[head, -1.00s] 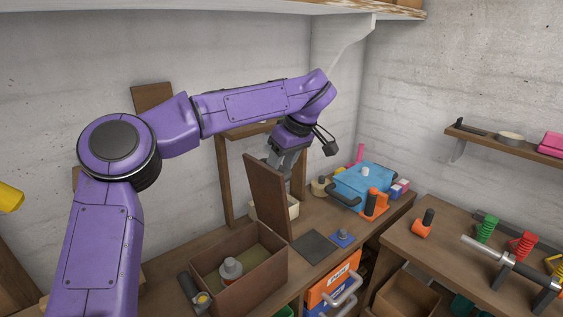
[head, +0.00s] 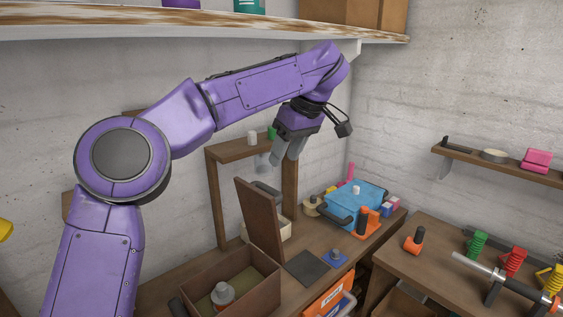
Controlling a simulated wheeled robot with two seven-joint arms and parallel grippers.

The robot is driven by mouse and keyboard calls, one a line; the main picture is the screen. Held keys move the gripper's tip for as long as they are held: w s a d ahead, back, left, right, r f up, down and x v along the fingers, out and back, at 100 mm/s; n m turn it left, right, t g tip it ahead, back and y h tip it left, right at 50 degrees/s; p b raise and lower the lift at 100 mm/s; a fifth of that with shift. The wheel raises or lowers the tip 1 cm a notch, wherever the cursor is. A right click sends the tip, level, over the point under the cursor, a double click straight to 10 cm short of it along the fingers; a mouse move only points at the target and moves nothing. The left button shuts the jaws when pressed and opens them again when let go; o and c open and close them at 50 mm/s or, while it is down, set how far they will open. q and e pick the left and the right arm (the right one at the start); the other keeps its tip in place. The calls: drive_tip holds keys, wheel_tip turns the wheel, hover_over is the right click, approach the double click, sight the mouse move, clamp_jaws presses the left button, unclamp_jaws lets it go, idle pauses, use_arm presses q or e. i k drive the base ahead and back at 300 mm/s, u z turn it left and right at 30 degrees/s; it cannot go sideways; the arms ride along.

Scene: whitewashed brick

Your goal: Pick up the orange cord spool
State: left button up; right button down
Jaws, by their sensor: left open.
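No thing shows clearly as an orange cord spool. An orange piece with a dark top (head: 413,243) sits on the right-hand bench. A similar orange and black piece (head: 367,222) stands beside the blue case on the left bench. I cannot tell whether either is the spool. My left gripper (head: 283,158) is open and points down in the air, by the small wooden stand near the back wall. Its fingers look empty, and they are well above the bench. My right gripper is not in view.
The wooden stand (head: 292,196) bears a white cylinder (head: 252,138) and a green item. An open wooden box (head: 262,285) has its lid (head: 258,220) raised. A blue case (head: 354,197) stands behind. Green, red and yellow coils line the right bench. A long shelf (head: 150,26) hangs overhead.

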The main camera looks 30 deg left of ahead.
sight(223, 294)
drive_tip(key=k, duration=1.5)
